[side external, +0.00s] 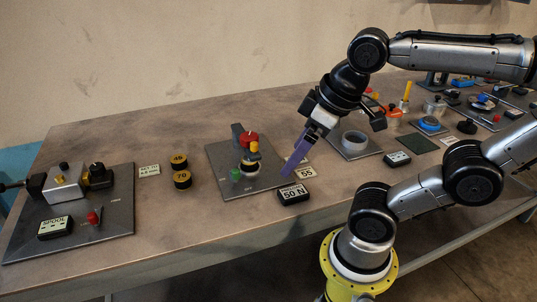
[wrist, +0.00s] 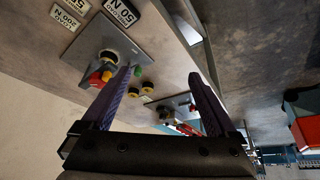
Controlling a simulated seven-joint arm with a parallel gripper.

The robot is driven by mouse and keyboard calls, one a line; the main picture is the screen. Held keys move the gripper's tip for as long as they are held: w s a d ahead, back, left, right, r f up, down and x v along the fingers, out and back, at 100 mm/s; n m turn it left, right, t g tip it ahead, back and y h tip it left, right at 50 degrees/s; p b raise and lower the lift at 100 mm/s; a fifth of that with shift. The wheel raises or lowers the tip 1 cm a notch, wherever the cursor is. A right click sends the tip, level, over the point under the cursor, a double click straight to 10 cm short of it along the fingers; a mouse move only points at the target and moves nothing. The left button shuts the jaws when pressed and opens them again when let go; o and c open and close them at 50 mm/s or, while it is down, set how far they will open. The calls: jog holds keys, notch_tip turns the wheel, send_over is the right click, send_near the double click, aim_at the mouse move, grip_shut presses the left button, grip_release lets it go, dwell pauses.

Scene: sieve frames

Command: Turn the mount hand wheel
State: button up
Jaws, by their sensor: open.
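A dark grey plate (side external: 222,160) in the middle of the bench carries a small mount with a red round top (side external: 249,138), a yellow part (side external: 253,149) and a green knob (side external: 235,174). I cannot tell for sure which part is the hand wheel. My gripper (side external: 289,172) has purple fingers and hangs to the right of this mount, above the bench, apart from it. In the wrist view the gripper (wrist: 162,73) has its two fingers spread with nothing held between them. The plate also shows there at the upper left (wrist: 127,47), its red and yellow parts partly near the left finger.
A black "50 N" block (side external: 293,192) lies just below my gripper. Yellow-topped weights (side external: 182,180) stand left of the mount plate. A spool fixture plate (side external: 117,222) lies at the far left. A white ring (side external: 354,142) and several more fixtures stand to the right.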

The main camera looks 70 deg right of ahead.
jog(key=w+d+r+g, duration=0.2)
jog(key=w+d+r, duration=0.1)
jog(key=w+r, duration=0.35)
jog(key=m+g, duration=0.3)
send_over(250, 136)
notch_tip(250, 136, down, 2)
notch_tip(250, 136, down, 13)
jog(key=shift+f, duration=0.1)
jog(key=c, duration=1.4)
